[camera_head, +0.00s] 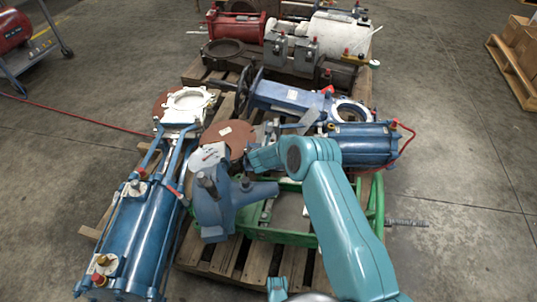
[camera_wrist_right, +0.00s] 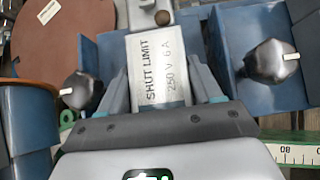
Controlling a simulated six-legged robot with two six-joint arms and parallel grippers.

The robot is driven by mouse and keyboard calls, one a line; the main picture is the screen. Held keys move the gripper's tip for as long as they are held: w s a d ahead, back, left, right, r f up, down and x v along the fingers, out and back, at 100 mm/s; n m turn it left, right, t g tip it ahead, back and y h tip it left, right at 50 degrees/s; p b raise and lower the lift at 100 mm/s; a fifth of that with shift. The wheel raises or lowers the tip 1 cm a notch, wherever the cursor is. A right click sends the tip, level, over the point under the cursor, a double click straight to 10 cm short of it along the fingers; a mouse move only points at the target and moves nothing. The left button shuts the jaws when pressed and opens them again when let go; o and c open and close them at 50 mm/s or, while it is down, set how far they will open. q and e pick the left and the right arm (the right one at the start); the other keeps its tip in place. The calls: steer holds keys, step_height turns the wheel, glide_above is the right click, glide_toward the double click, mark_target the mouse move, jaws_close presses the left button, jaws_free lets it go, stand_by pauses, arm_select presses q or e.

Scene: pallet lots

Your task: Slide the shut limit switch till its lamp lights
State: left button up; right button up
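In the right wrist view, the shut limit switch (camera_wrist_right: 158,75) is a small block with a pale face lettered "SHUT LIMIT 250 V 6 A". A small round dull-brown lens (camera_wrist_right: 163,17), looking like the lamp, sits above the lettering and shows no glow. A dark knob with a pale pin stands at each side, on blue brackets. In the head view my teal right arm reaches over the pallet; the switch cannot be made out there. My left gripper is not in view.
A green frame (camera_wrist_right: 290,152) carries a numbered scale at lower right in the wrist view. Bare floor (camera_head: 450,140) lies right of the wooden pallet (camera_head: 222,262).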

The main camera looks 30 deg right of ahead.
steer(key=c, duration=0.4)
steer(key=shift+s+d+f+b, duration=0.1)
steer(key=shift+s+d+b, duration=0.1)
steer(key=shift+d+b, duration=0.2)
steer(key=shift+a, duration=0.1)
steer(key=o, duration=1.4)
steer(key=shift+r, duration=0.2)
steer(key=shift+p+v, duration=2.8)
steer(key=shift+v, duration=5.35)
